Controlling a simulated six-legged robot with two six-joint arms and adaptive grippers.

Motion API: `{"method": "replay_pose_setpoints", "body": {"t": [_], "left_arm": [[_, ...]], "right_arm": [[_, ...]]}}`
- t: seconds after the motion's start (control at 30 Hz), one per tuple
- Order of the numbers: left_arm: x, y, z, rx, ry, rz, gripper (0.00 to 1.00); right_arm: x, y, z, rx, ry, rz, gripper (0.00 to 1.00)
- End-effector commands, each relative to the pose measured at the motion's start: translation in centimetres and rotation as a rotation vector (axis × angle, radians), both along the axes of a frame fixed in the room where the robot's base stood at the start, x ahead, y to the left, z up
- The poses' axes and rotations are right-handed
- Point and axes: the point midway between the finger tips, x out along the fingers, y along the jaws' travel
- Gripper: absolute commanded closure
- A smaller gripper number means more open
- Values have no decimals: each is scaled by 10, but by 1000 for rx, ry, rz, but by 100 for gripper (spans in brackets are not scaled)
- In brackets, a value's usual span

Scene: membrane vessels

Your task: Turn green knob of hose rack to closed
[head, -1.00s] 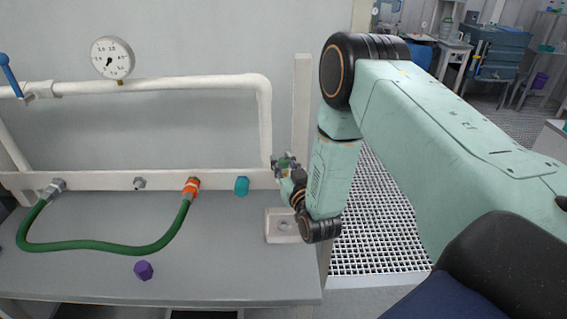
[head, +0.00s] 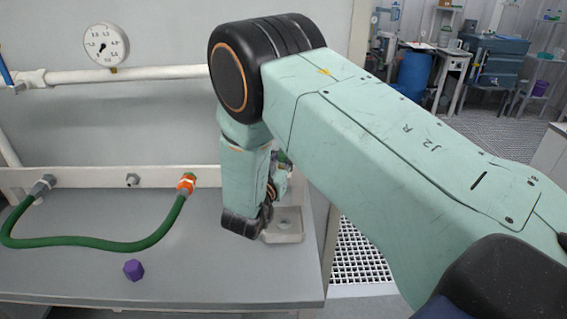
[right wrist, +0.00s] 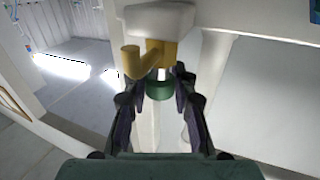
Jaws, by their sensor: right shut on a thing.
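In the right wrist view the green knob (right wrist: 160,89) sits below a brass fitting (right wrist: 157,54) with a side stub, under a white pipe end (right wrist: 160,18). My right gripper (right wrist: 158,82) has its dark fingers on both sides of the knob and is shut on it. In the head view my right forearm covers the knob and most of the gripper. The hose rack (head: 100,177) is a white rail with a green hose (head: 98,243) looped between a grey fitting and an orange coupling (head: 186,184). My left gripper is not in view.
A pressure gauge (head: 106,45) stands on the upper white pipe (head: 130,74). A purple cap (head: 134,270) lies on the grey bench (head: 190,270). A pale square plate (head: 286,226) is at the bench's right end. A grated floor (head: 358,250) lies beyond.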

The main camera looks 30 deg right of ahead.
Motion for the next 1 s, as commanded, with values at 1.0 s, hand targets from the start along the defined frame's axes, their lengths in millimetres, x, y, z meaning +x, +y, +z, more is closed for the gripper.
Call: {"method": "replay_pose_setpoints", "body": {"t": [1.0], "left_arm": [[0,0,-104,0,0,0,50]], "right_arm": [[2,1,-1,-1,-6,-790,100]]}}
